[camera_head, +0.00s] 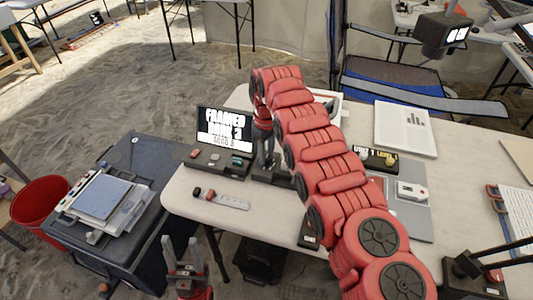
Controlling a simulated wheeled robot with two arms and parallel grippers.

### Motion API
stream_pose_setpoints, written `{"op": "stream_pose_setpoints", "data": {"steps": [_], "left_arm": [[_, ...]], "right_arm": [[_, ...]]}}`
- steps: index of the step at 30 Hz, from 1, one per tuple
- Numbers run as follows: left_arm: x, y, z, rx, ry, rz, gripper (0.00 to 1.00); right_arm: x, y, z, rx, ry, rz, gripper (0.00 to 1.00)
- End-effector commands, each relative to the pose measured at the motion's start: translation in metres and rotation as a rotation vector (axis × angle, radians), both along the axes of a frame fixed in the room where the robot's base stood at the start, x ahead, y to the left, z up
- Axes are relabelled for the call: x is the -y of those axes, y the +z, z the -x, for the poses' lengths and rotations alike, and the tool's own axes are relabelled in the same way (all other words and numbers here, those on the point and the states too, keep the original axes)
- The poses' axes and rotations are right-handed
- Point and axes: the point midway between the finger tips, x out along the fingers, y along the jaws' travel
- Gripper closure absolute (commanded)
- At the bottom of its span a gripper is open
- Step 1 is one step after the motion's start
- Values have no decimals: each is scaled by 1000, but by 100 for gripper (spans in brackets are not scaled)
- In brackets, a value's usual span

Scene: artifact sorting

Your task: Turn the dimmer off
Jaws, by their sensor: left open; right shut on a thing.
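My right gripper (267,158) points down over a small dark box (284,176) on the white table, just right of the black display. Its fingers are shut on a small part at the top of this box, seemingly a dimmer knob, mostly hidden by the fingers. No dimmer label or setting can be read. My red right arm reaches across the table from the lower right and hides part of it. My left gripper (186,255) is open and empty, low in front of the table, between it and the dark cart.
A display (226,128) stands behind a panel with coloured pieces (217,161). A ruler-like strip (233,202) lies near the left edge of the table (185,181). A second small display (377,159) and grey plate (416,220) lie right of my arm. A red bin (38,205) stands left of the cart (150,160).

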Motion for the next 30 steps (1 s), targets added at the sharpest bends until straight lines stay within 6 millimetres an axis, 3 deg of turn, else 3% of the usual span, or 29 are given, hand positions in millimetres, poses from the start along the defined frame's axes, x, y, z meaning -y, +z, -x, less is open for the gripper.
{"op": "stream_pose_setpoints", "data": {"steps": [3,4,9,20,25,27,30], "left_arm": [[0,0,0,0,0,0,52],[0,0,0,0,0,0,52],[0,0,0,0,0,0,52],[0,0,0,0,0,0,52],[0,1,0,0,0,0,52],[0,25,0,0,0,0,52],[0,47,0,0,0,0,52]], "right_arm": [[0,0,0,0,0,0,100],[0,0,0,0,0,0,62],[0,0,0,0,0,0,36],[0,5,0,1,0,0,36],[-1,33,1,0,0,0,36],[-2,60,1,-1,2,0,36],[0,84,0,-1,-2,1,36]]}}
